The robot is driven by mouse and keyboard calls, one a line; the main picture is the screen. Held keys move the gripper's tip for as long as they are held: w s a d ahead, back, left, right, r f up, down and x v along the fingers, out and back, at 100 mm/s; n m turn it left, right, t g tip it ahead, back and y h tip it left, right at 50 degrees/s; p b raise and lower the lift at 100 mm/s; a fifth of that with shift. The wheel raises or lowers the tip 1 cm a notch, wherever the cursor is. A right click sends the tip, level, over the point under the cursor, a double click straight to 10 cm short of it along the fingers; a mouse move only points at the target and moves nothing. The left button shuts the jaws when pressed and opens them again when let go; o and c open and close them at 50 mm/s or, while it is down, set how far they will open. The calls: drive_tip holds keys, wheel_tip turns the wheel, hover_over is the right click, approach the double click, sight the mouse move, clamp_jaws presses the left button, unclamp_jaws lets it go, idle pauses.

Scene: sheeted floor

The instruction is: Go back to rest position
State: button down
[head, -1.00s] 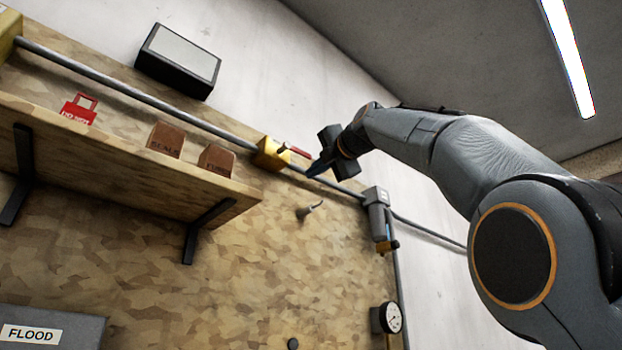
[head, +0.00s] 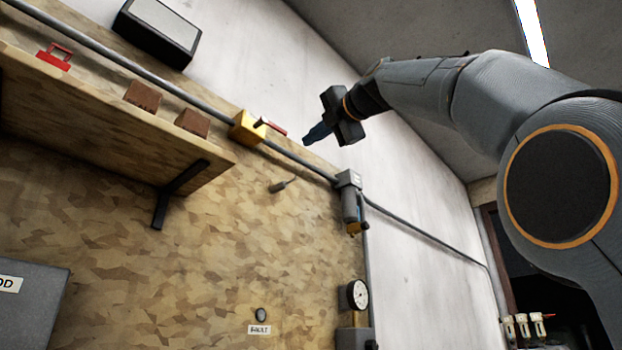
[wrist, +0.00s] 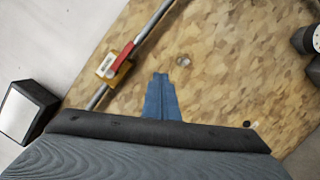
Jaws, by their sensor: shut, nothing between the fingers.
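My gripper (head: 318,133) is held up in the air in front of the wooden board, its blue fingers together and empty. In the head view it shows just right of the yellow valve block (head: 246,128) with the red lever (head: 270,126), apart from it. In the wrist view the blue fingers (wrist: 161,80) point at the board, and the valve (wrist: 113,68) with its red lever lies to their upper left. My arm reaches in from the right of the head view.
A grey pipe (head: 300,160) runs along the board to a grey filter unit (head: 350,205). A gauge (head: 357,294) sits lower. A black box (head: 157,32) is on the wall. The space around my gripper looks clear.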

drive_tip(key=shift+w+f, duration=0.1)
drive_tip(key=w+f+m+g+h, duration=0.3)
drive_tip(key=f+m, duration=0.4)
drive_tip(key=f, duration=1.2)
drive_tip(key=w+f+m+g+h, duration=0.25)
drive_tip(key=w+f+m, duration=0.3)
drive_tip(key=f, duration=1.25)
drive_tip(key=s+d+f+m+g, duration=0.1)
drive_tip(key=s+f+m+g, duration=0.15)
drive_tip(key=f, duration=0.55)
drive_tip(key=s+d+f+m+g, duration=0.1)
drive_tip(key=s+f+m, duration=0.15)
drive_tip(key=f, duration=0.65)
drive_tip(key=s+d+f+m+g+h, duration=0.2)
drive_tip(key=s+d+f+m, duration=0.15)
drive_tip(key=s+f, duration=0.7)
drive_tip(key=s+d+f+m+g+h, duration=0.1)
drive_tip(key=s+d+f+m+g, duration=0.2)
drive_tip(key=s+f, duration=0.75)
drive_tip(key=s+d+f+m+g+h, duration=0.2)
drive_tip(key=s+f+m, duration=0.45)
drive_tip(key=f, duration=0.65)
drive_tip(key=s+d+r+p, duration=0.2)
drive_tip(key=d+r+p, duration=0.4)
drive_tip(key=p, duration=0.7)
drive_tip(key=shift+d+r+p, duration=0.3)
drive_tip(key=shift+d, duration=0.3)
